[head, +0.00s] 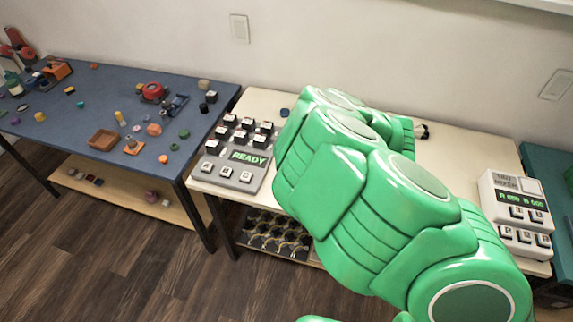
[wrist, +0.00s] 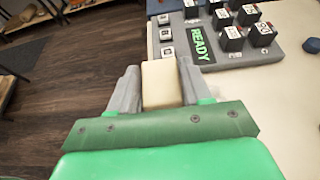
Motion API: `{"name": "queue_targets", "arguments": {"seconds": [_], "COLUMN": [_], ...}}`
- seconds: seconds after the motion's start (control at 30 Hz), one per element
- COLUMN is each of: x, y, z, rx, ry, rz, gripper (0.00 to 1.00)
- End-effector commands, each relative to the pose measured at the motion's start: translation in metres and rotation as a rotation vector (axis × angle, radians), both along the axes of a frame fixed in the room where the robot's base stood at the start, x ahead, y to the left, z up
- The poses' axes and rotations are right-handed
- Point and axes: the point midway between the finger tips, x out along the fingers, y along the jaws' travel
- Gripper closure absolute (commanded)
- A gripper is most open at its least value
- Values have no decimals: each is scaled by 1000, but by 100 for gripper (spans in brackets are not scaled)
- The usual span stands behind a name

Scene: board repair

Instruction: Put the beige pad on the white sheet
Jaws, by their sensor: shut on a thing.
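The beige pad (wrist: 160,84) is a small pale block in the wrist view. My gripper (wrist: 158,76) is shut on it, with one grey finger on each side. The pad's far end shows close to the front left corner of the grey READY panel. I cannot tell how high it is held. In the head view my green arm covers the middle of the cream table, and the gripper and pad are hidden behind it. I cannot make out a white sheet in either view.
The grey READY panel (head: 241,171) with several black-and-white key blocks stands on the cream table (head: 460,144). A white tester box (head: 517,215) stands at the right end. A blue table (head: 75,130) with many small parts is at left. Floor lies in front.

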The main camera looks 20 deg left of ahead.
Motion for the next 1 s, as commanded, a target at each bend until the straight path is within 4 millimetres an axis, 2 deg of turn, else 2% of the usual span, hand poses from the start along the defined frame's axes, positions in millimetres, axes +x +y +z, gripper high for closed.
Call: {"name": "queue_targets", "arguments": {"seconds": [0.3,0.7,1.0], "x": [38,61,73], "y": [22,36,43], "z": [-19,-55,-70], "rx": [3,5,4], "ry": [0,4,1], "rz": [-2,-2,-2], "gripper": [81,81,81]}}
